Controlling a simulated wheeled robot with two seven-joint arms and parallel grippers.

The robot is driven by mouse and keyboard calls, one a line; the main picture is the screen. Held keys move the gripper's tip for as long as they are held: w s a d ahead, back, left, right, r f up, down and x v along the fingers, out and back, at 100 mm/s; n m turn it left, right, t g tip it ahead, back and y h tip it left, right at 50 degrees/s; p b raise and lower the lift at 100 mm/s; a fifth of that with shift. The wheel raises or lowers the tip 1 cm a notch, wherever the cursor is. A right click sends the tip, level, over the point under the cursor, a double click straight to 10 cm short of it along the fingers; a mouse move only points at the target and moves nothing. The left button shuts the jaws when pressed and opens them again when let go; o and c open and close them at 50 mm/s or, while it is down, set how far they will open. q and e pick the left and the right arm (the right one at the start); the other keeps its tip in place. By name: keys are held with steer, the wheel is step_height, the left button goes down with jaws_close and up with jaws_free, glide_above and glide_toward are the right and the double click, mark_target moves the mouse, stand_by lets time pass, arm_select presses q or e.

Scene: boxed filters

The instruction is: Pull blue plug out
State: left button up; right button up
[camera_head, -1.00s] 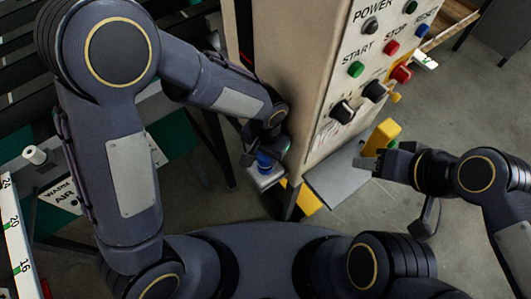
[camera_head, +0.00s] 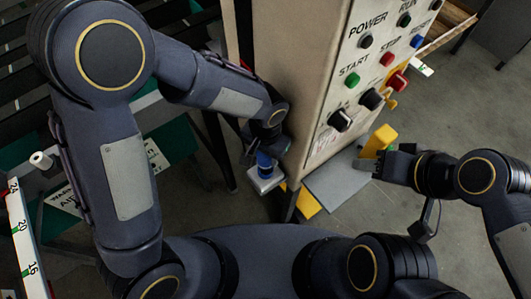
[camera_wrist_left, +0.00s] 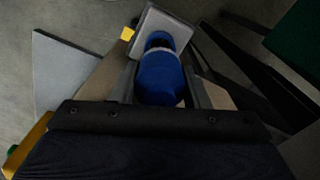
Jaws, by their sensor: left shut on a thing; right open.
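The blue plug (camera_head: 264,161) sits at the lower left side of the beige cabinet, above a pale grey socket block (camera_head: 265,182). My left gripper (camera_head: 258,150) is shut on the plug. In the left wrist view the blue plug (camera_wrist_left: 160,78) fills the space between the fingers, and its far end meets the light grey block (camera_wrist_left: 165,25). I cannot tell whether the plug is still seated in it. My right gripper (camera_head: 376,160) is open and empty, right of the cabinet near a yellow part (camera_head: 379,140).
The beige cabinet (camera_head: 285,60) carries a panel of labelled buttons and knobs (camera_head: 375,70). A grey plate (camera_head: 340,184) juts out at its base. A rack with dark slats (camera_head: 20,70) stands at the left. Open grey floor (camera_head: 470,110) lies to the right.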

arm_select(q)
steer(key=shift+r, duration=0.45)
steer(key=shift+r+p, duration=3.5)
steer(key=shift+r, duration=0.95)
